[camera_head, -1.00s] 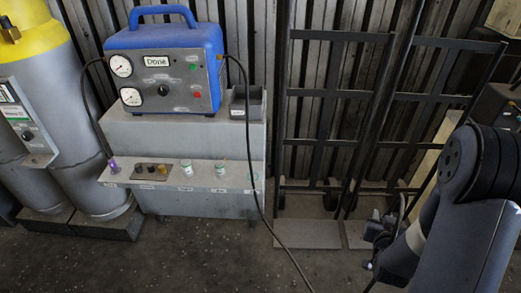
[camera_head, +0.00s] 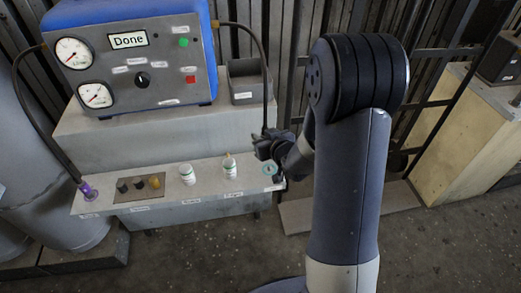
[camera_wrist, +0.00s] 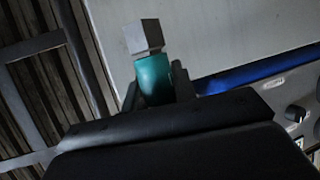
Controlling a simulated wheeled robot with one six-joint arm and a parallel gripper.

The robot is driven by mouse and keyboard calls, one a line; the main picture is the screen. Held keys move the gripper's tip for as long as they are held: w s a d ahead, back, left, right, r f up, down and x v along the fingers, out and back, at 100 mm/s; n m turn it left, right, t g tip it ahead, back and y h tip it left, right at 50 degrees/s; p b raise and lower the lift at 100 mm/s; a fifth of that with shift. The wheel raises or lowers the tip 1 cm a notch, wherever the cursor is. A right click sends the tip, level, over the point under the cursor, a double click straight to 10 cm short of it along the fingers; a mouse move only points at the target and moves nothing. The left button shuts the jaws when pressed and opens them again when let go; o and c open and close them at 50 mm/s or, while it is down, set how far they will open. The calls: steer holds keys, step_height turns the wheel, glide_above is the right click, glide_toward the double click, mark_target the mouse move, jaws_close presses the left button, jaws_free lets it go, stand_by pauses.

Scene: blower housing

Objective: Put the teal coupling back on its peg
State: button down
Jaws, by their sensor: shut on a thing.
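The teal coupling (camera_wrist: 154,78) shows in the wrist view between the fingers of my gripper (camera_wrist: 158,88), which is shut on it. A grey block-shaped end (camera_wrist: 142,36) sticks out beyond the teal part. In the head view my gripper (camera_head: 266,147) is over the right end of the grey shelf (camera_head: 215,186). The coupling cannot be made out there. Just below the gripper, a small teal ring with a dark centre (camera_head: 268,170) shows on the shelf. I cannot tell whether the held coupling touches anything.
A dark hose (camera_head: 258,50) runs from the blue machine (camera_head: 140,30), whose screen reads "Done", down to my gripper. A grey bin (camera_head: 246,82) is behind.

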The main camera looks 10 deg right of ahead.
steer(key=shift+w+d+f+n+g+y+b, duration=0.25)
steer(key=shift+f+n+y+b, duration=0.35)
steer(key=shift+b, duration=0.75)
steer(key=shift+w+d+f+n+g+y+b, duration=0.15)
steer(key=shift+w+d+f+n+y+b, duration=0.35)
steer(key=shift+b, duration=0.9)
steer(key=shift+w+d+f+n+g+y+b, duration=0.1)
steer(key=shift+f+n+g+y+b, duration=0.15)
steer(key=shift+f+y+b, duration=0.65)
steer(key=shift+f+h+b, duration=0.15)
steer(key=shift+h+b, duration=0.15)
steer(key=shift+b, duration=0.25)
step_height(320, 180, down, 4)
steer(key=b, duration=0.5)
steer(key=shift+f, duration=0.25)
steer(key=shift+r, duration=0.25)
steer(key=shift+s+p, duration=0.1)
steer(key=shift+p, duration=0.2)
steer(key=shift+f+b, duration=0.55)
steer(key=shift+f, duration=0.95)
